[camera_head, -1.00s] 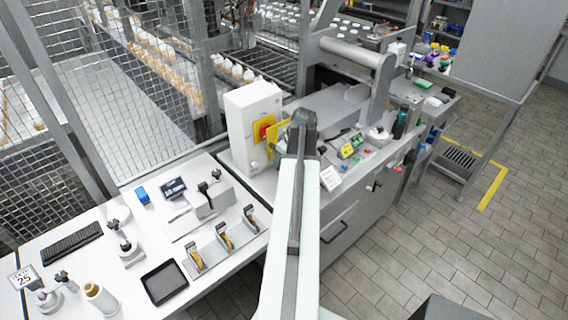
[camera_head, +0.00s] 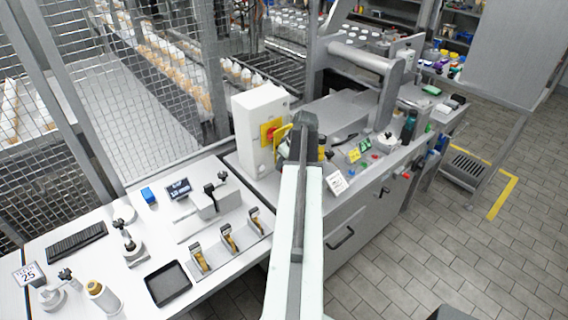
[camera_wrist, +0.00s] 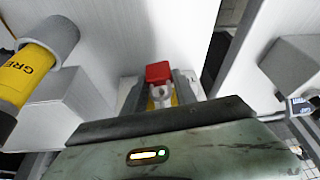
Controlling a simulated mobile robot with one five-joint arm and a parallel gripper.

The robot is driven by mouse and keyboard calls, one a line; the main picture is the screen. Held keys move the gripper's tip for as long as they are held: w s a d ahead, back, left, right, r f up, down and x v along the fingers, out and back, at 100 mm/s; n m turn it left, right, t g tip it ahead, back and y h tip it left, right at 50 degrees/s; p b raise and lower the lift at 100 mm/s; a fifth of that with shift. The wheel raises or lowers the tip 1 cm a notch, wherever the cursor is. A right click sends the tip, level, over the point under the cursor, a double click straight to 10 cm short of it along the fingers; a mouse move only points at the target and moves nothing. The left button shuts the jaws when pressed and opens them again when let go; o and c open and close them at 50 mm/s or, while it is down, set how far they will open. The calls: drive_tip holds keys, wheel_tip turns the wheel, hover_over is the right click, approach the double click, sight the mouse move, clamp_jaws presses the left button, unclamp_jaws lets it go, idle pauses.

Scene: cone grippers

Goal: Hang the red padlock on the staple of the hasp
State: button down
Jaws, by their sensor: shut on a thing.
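The red padlock (camera_wrist: 158,73) shows in the wrist view between the fingertips of my gripper (camera_wrist: 161,90), which is shut on it. A pale ring-like part shows just below the red body. In the head view my gripper (camera_head: 305,124) is seen from behind at the end of my arm, which hides the padlock. Just left of it stands a white switch box (camera_head: 258,115) with a red and yellow switch (camera_head: 268,132). A yellow plate (camera_head: 283,133) sticks out there, possibly the hasp. The staple is too small to make out.
In the wrist view a yellow grease tube (camera_wrist: 28,72) with a grey cap lies at left, and a grey block (camera_wrist: 290,65) at right. In the head view small signs and buttons (camera_head: 353,155) lie right of my gripper. Brass-coloured clamps (camera_head: 228,237) stand on the left bench.

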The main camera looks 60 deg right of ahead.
drive_tip(key=shift+w+r, duration=0.1)
drive_tip(key=shift+w, duration=0.3)
drive_tip(key=c, duration=0.9)
unclamp_jaws()
drive_tip(key=shift+r, duration=0.1)
drive_tip(key=shift+r+p, duration=0.3)
drive_tip(key=shift+p, duration=0.25)
drive_tip(key=s+p+v, duration=0.1)
drive_tip(key=p+v, duration=0.5)
drive_tip(key=v, duration=0.1)
drive_tip(key=shift+a, duration=0.2)
drive_tip(key=shift+f, duration=0.15)
